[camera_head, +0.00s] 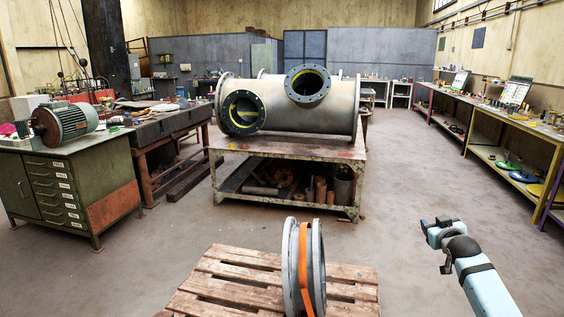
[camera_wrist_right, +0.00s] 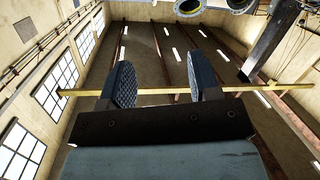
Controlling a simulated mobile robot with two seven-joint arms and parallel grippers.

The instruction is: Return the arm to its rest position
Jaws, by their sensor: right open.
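My right gripper (camera_head: 432,229) is at the right of the head view, at the end of my light blue arm, above bare floor. In the right wrist view its two dark ridged fingers (camera_wrist_right: 164,85) stand wide apart with nothing between them. That view looks up at the ceiling and windows. My left gripper is in neither view.
A wooden pallet (camera_head: 230,284) with a flanged ring and orange strap (camera_head: 303,265) stands at front centre. A large pipe (camera_head: 300,108) lies on a metal table (camera_head: 286,147) behind. A long workbench (camera_head: 500,118) runs along the right wall. The floor around my right arm is clear.

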